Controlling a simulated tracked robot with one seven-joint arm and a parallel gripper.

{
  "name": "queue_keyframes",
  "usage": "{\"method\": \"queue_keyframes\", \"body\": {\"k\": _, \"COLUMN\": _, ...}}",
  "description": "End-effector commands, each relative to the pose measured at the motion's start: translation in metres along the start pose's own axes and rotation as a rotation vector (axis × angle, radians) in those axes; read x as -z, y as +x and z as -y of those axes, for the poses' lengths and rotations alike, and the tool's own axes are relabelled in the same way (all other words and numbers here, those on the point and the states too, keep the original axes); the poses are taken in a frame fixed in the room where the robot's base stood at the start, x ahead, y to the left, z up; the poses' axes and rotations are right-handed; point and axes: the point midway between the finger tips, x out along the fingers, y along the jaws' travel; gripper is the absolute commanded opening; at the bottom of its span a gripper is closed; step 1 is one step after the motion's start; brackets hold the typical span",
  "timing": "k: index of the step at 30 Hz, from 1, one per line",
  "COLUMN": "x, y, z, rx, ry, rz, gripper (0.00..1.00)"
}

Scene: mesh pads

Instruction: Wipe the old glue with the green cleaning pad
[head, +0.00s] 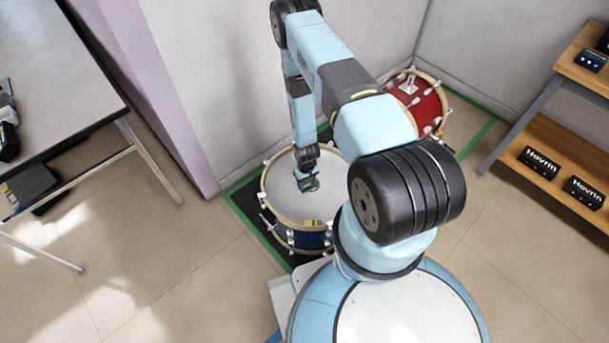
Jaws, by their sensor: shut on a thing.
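My gripper (308,187) reaches down over the white head of a blue drum (283,207), close to its surface. It is small in the head view and is shut on the green cleaning pad, of which only a hint of dark green shows under the fingers. I cannot tell whether the pad touches the drum head. A small yellowish patch (313,223) shows near the drum's front rim; I cannot tell whether it is the old glue or a label. My arm hides the right side of the drum.
A red drum (425,108) stands behind my arm in the corner. Both drums are on a dark mat edged with green (240,213). Walls close in behind. A table (60,70) stands at left, and wooden shelves (560,150) with black boxes at right. Floor at front left is clear.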

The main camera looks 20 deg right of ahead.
Motion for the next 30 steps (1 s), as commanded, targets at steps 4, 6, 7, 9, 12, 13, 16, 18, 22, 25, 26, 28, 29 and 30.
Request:
{"method": "queue_keyframes", "body": {"k": 4, "x": 0.002, "y": -0.013, "z": 0.004, "rx": -0.001, "ry": 0.001, "rz": -0.003, "gripper": 0.14}}
{"method": "queue_keyframes", "body": {"k": 6, "x": 0.001, "y": -0.020, "z": 0.004, "rx": 0.000, "ry": 0.000, "rz": -0.001, "gripper": 0.14}}
{"method": "queue_keyframes", "body": {"k": 7, "x": 0.001, "y": -0.022, "z": 0.005, "rx": 0.000, "ry": 0.000, "rz": -0.001, "gripper": 0.14}}
{"method": "queue_keyframes", "body": {"k": 9, "x": 0.001, "y": -0.029, "z": 0.005, "rx": 0.000, "ry": -0.001, "rz": -0.001, "gripper": 0.14}}
{"method": "queue_keyframes", "body": {"k": 12, "x": 0.001, "y": -0.038, "z": 0.005, "rx": 0.000, "ry": -0.001, "rz": -0.001, "gripper": 0.14}}
{"method": "queue_keyframes", "body": {"k": 13, "x": 0.001, "y": -0.041, "z": 0.005, "rx": 0.000, "ry": -0.001, "rz": -0.001, "gripper": 0.14}}
{"method": "queue_keyframes", "body": {"k": 16, "x": 0.001, "y": -0.049, "z": 0.005, "rx": 0.000, "ry": -0.001, "rz": -0.001, "gripper": 0.14}}
{"method": "queue_keyframes", "body": {"k": 18, "x": 0.001, "y": -0.056, "z": 0.005, "rx": 0.000, "ry": -0.001, "rz": -0.001, "gripper": 0.14}}
{"method": "queue_keyframes", "body": {"k": 22, "x": 0.001, "y": -0.067, "z": 0.005, "rx": 0.000, "ry": -0.001, "rz": -0.001, "gripper": 0.14}}
{"method": "queue_keyframes", "body": {"k": 25, "x": 0.001, "y": -0.074, "z": 0.005, "rx": 0.000, "ry": -0.001, "rz": 0.000, "gripper": 0.14}}
{"method": "queue_keyframes", "body": {"k": 26, "x": 0.000, "y": -0.075, "z": 0.005, "rx": 0.000, "ry": -0.001, "rz": 0.000, "gripper": 0.14}}
{"method": "queue_keyframes", "body": {"k": 28, "x": 0.000, "y": -0.077, "z": 0.005, "rx": 0.000, "ry": -0.001, "rz": 0.000, "gripper": 0.14}}
{"method": "queue_keyframes", "body": {"k": 29, "x": 0.000, "y": -0.077, "z": 0.005, "rx": 0.000, "ry": -0.001, "rz": 0.000, "gripper": 0.14}}
{"method": "queue_keyframes", "body": {"k": 30, "x": 0.000, "y": -0.078, "z": 0.005, "rx": 0.000, "ry": -0.001, "rz": 0.000, "gripper": 0.14}}
